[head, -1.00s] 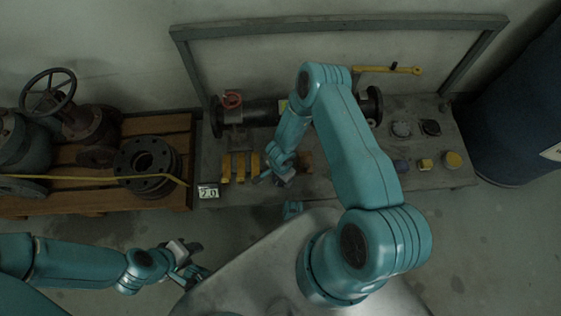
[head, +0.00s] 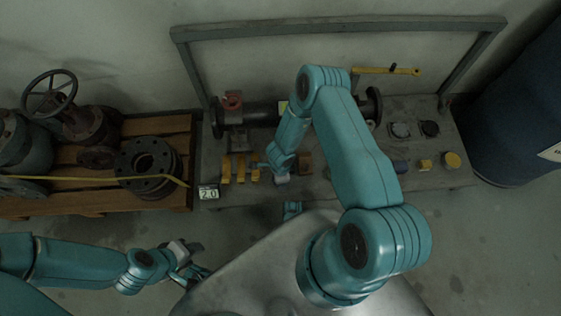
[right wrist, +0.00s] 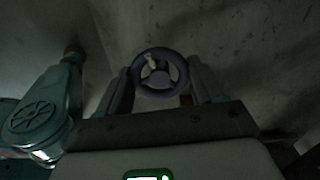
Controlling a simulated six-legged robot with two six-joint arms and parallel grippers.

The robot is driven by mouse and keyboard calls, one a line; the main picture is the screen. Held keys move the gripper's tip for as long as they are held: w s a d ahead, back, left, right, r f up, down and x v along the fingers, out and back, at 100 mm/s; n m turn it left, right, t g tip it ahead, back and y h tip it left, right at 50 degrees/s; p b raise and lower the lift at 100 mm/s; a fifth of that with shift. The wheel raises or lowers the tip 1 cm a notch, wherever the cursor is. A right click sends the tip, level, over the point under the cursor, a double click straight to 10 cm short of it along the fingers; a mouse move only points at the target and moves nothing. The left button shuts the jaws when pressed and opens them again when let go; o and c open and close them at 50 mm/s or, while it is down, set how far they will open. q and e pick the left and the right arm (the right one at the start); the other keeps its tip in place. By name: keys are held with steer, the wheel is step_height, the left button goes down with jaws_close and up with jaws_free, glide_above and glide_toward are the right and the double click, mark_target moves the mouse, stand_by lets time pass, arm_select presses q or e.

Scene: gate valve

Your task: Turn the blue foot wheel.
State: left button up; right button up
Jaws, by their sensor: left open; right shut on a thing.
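A small dark-blue wheel (right wrist: 155,78) with three pale spokes shows in the right wrist view, between the two fingers of my right gripper (right wrist: 162,88). The fingers are shut on its rim from both sides. In the head view my right gripper (head: 282,177) is low by the bench's front edge, and my own arm hides the wheel there. My left gripper (head: 192,272) is open and empty at the lower left, above the floor and away from the bench.
The grey bench (head: 340,197) carries a dark pipe (head: 262,112), yellow blocks (head: 240,168), a small display (head: 208,191) and several knobs and pads. A pallet (head: 60,205) with flanges and valves stands left. A dark-blue drum (head: 515,110) stands right.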

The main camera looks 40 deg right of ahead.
stand_by(0.4)
steer(key=o, duration=1)
steer(key=shift+o, duration=0.2)
step_height(320, 180, up, 16)
steer(key=p, duration=0.6)
steer(key=shift+r+p, duration=0.2)
steer(key=shift+p, duration=0.1)
